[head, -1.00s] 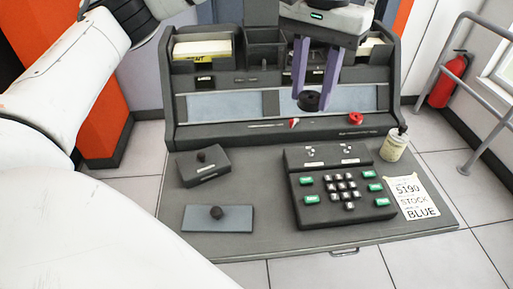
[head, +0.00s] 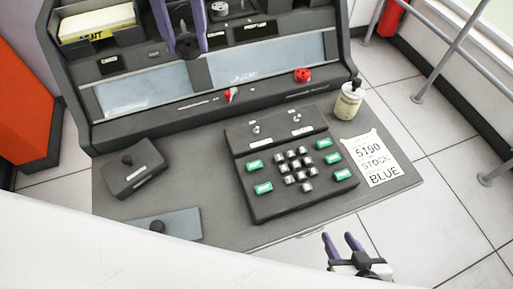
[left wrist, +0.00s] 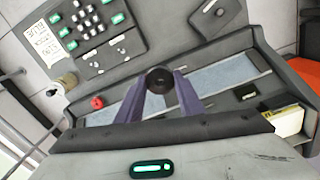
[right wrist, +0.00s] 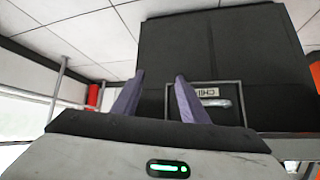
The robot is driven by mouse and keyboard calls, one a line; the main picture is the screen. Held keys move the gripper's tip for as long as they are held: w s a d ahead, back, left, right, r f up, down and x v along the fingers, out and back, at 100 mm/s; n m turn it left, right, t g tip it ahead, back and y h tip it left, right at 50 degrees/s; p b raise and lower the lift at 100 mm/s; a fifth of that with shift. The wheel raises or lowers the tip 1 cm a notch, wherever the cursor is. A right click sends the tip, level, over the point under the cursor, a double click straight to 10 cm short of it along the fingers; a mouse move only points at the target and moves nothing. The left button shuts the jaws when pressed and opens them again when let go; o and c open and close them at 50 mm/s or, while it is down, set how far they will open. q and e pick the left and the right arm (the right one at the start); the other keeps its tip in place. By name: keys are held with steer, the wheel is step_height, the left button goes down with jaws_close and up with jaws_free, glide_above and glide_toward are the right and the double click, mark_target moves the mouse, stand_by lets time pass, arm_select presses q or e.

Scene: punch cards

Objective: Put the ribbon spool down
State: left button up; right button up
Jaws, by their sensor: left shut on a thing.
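The ribbon spool (head: 187,48) is a small black round piece with a hole in its middle. My left gripper (head: 186,40) is shut on it, in front of the console's upright back part. In the left wrist view the spool (left wrist: 160,83) sits between the two purple fingertips, with the console behind it. It looks clear of any surface, but its height is hard to judge. My right gripper (head: 344,240) is open and empty, low in front of the desk's front edge. In the right wrist view its fingers (right wrist: 158,85) stand apart, facing the dark desk front.
The desk (head: 225,215) carries a keypad box (head: 290,165), a small knobbed box (head: 136,177), a knobbed grey plate (head: 185,224), a capped bottle (head: 348,100) and a printed note (head: 371,160). A red knob (head: 302,75) and a red-tipped switch (head: 230,95) are on the console.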

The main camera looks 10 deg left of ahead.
arm_select(q)
steer(key=s+a+f+n+b, duration=0.2)
steer(key=s+f+n+b, duration=0.1)
steer(key=f+n, duration=0.6)
steer(key=n+b, duration=0.2)
steer(key=n, duration=0.4)
glide_toward(190, 152)
steer(key=shift+w+f, duration=0.1)
steer(key=shift+f, duration=2.9)
arm_select(e)
steer(key=shift+s+a+f, duration=0.2)
steer(key=shift+s+f, duration=0.05)
steer(key=shift+f, duration=0.5)
steer(key=shift+s+a+f, duration=0.2)
steer(key=shift+a+f, duration=0.05)
steer(key=shift+f, duration=0.45)
steer(key=shift+s+a+f, duration=0.2)
steer(key=shift+s+f, duration=0.05)
steer(key=shift+f, duration=0.5)
arm_select(q)
steer(key=shift+f+b, duration=0.2)
steer(key=shift+b, duration=0.25)
steer(key=o, duration=1)
steer(key=shift+r, duration=0.1)
